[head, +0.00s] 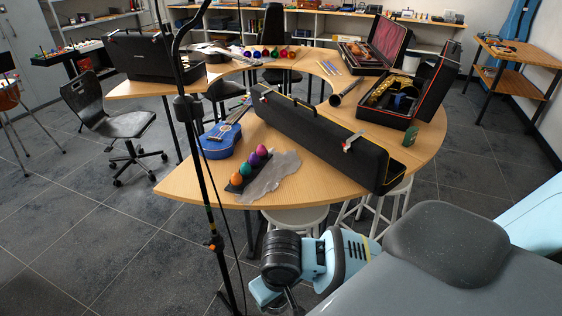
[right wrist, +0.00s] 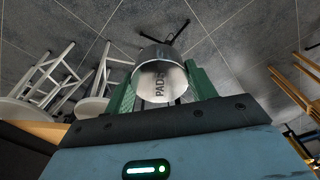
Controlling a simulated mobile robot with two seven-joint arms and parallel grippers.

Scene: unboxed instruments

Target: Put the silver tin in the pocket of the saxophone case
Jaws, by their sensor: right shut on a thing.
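The silver tin (right wrist: 161,76), a round can marked "PADS", is between the green fingers of my right gripper (right wrist: 162,88) in the right wrist view. The gripper is shut on it, above the grey floor. In the head view a pale blue arm of mine is at the bottom, with its fingers and the tin out of sight. The open saxophone case (head: 386,117) stands at the right end of the curved table, lid raised. A gold saxophone (head: 381,91) lies inside; I cannot make out the pocket clearly. My left gripper is not in view.
A long black case (head: 318,138) lies across the near tabletop (head: 190,184). A small green object (head: 410,136) is in front of the saxophone case. A black stand (head: 204,180) rises at left. White stools (right wrist: 92,108) show in the right wrist view.

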